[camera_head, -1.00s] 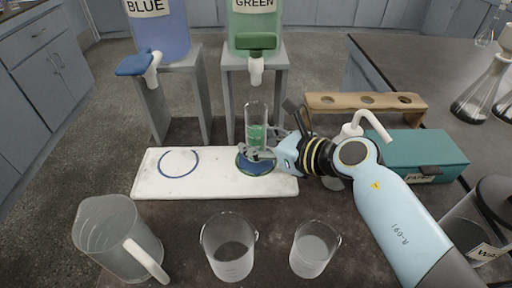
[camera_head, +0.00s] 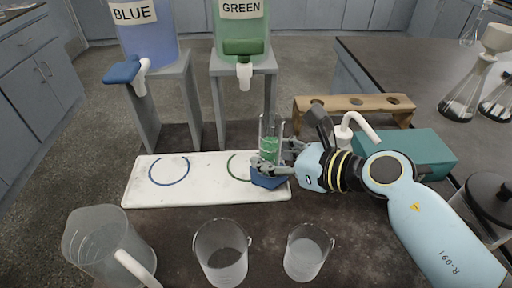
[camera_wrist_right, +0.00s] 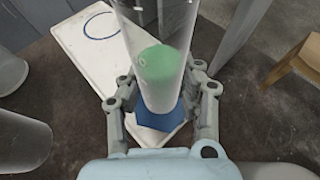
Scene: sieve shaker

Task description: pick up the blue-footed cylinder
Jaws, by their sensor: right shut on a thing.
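The blue-footed cylinder (camera_head: 270,148) is a clear glass tube with green liquid in its lower part and a blue foot (camera_head: 266,182). It stands nearly upright at the right end of the white board (camera_head: 212,190), to the right of the green ring (camera_head: 233,172). My right gripper (camera_head: 268,166) is shut around its lower part, just above the foot. The wrist view shows the fingers (camera_wrist_right: 163,100) on both sides of the cylinder (camera_wrist_right: 160,62), with the blue foot below. I cannot tell how far the foot is above the board. My left gripper is out of view.
A blue ring (camera_head: 169,184) on the board is empty. BLUE (camera_head: 150,42) and GREEN (camera_head: 243,35) dispensers stand behind. A jug (camera_head: 95,240) and two beakers (camera_head: 222,255) (camera_head: 305,255) stand in front. A wooden rack (camera_head: 350,103) and teal box (camera_head: 425,150) are to the right.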

